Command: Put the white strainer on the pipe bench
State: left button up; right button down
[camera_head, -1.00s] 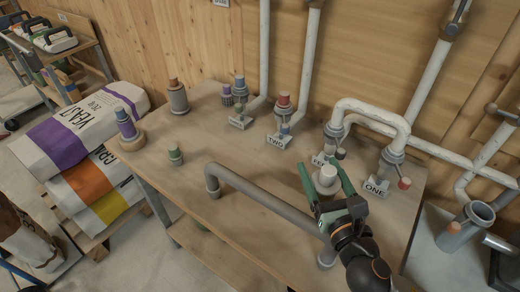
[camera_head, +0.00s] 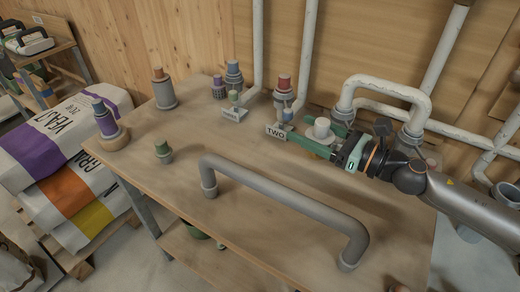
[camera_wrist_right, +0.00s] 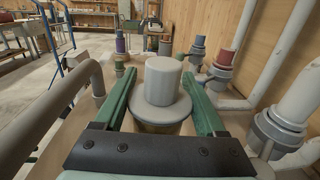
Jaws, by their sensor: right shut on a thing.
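The white strainer (camera_head: 321,129), a white cylinder on a wide flange, is between the green fingers of my right gripper (camera_head: 312,143). In the right wrist view, the strainer (camera_wrist_right: 162,85) stands upright with a finger on each side, and a yellowish part shows under its flange. My right gripper is shut on it, with the fingers pointing left near the "TWO" sign (camera_head: 277,132). The wooden pipe bench (camera_head: 235,155) lies below. I cannot tell whether the strainer touches the bench. My left gripper is not in view.
A grey bent pipe (camera_head: 285,198) arches over the front of the bench. Capped fittings stand at the back, including a red-topped one (camera_head: 283,90), and a green one (camera_head: 163,151) stands at the left. White pipes (camera_head: 385,88) run along the wall. Bare bench lies around the green fitting.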

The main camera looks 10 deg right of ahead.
jog(key=w+a+f, duration=0.2)
jog(key=w, duration=0.1)
jog(key=w+a+f, duration=0.2)
jog(key=w+f, duration=0.1)
jog(key=w+a+f, duration=0.2)
jog(key=w+f, duration=0.1)
jog(key=w, duration=0.1)
jog(key=shift+a, duration=0.25)
jog(key=shift+w+a+f, duration=0.2)
jog(key=shift+w+f, duration=0.15)
jog(key=shift+f, duration=0.15)
notch_tip(320, 180, down, 3)
jog(key=shift+w+a+f, duration=0.1)
jog(key=shift+w+f, duration=0.05)
jog(key=shift+f, duration=0.05)
jog(key=shift+f+b, duration=0.25)
jog(key=shift+b, duration=0.2)
grip_release()
jog(key=shift+r, duration=0.1)
